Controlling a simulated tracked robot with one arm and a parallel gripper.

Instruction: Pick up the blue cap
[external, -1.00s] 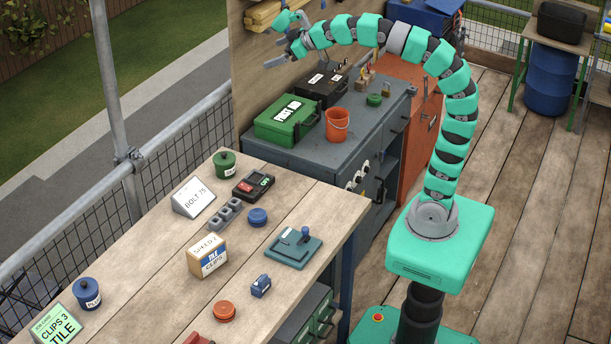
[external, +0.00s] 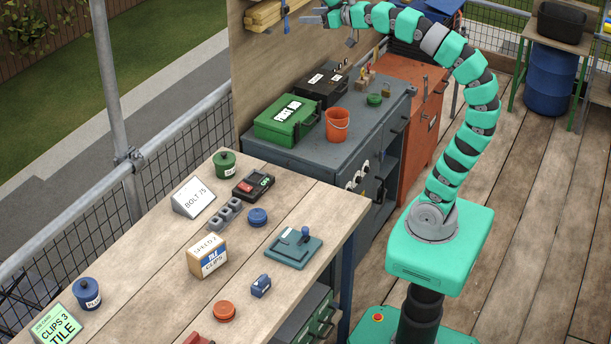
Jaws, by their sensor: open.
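The blue cap (external: 257,217) is a low round blue piece. It lies on the wooden workbench (external: 150,262), right of the grey block with holes and behind the teal plate with a lever. My gripper (external: 309,15) is open, with nothing seen between its fingers. It is high at the top of the picture, above the grey cabinet and in front of the wooden panel, far from the cap. Its fingers point left and are small in view.
Near the cap stand a grey block (external: 226,213), a teal lever plate (external: 294,248), a clips box (external: 207,256) and an orange cap (external: 224,311). A blue jar (external: 88,293) stands front left. The grey cabinet carries a green first aid case (external: 287,119) and an orange bucket (external: 337,125).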

